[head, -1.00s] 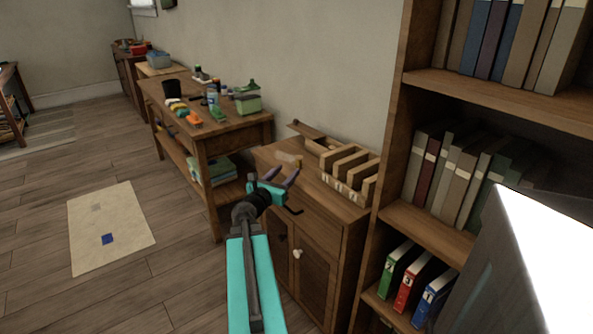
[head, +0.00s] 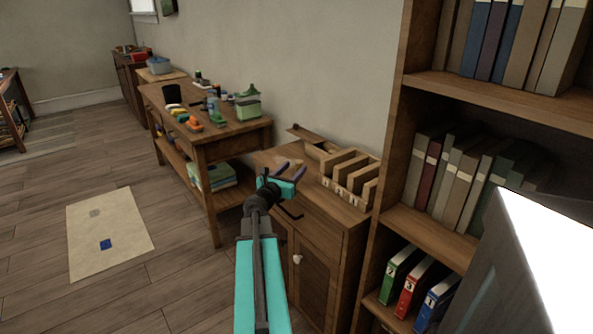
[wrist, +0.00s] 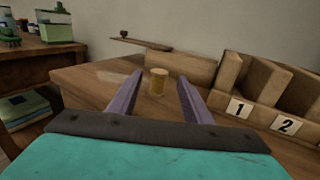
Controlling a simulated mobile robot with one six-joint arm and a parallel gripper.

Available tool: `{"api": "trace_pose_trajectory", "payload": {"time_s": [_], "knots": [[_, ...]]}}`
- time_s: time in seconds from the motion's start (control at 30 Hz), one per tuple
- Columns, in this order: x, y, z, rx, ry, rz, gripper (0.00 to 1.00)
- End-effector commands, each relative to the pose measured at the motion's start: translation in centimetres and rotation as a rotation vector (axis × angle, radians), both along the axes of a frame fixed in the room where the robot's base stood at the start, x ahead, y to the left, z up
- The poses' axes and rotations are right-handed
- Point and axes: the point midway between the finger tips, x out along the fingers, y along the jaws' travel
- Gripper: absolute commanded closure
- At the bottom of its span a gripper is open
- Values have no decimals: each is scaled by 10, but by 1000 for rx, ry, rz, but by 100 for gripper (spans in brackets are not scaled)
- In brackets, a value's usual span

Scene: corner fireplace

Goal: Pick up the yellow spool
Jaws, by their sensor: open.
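The yellow spool (wrist: 157,84) stands upright on the wooden cabinet top, seen in the wrist view between and beyond the fingertips. It is a small yellow cylinder with a paler tan top. My gripper (wrist: 158,83) is open and empty, its two purple-grey fingers on either side of the line to the spool. In the head view my gripper (head: 290,170) is over the cabinet's top at its left front part. I cannot clearly make out the spool in the head view.
A wooden rack (head: 349,178) with numbered slots stands right of the spool. A long wooden box (wrist: 168,62) lies behind it against the wall. A workbench (head: 232,134) with several items is to the left, a bookshelf (head: 429,220) to the right.

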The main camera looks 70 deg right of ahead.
Motion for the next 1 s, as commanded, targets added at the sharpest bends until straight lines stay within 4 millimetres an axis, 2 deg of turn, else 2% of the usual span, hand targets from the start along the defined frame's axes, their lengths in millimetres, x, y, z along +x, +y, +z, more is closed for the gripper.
{"api": "trace_pose_trajectory", "payload": {"time_s": [0.33,0.8,1.0], "knots": [[0,-5,0,0,0,-1,55],[-1,-46,0,0,0,-1,55],[-2,-52,0,0,0,0,55]]}}
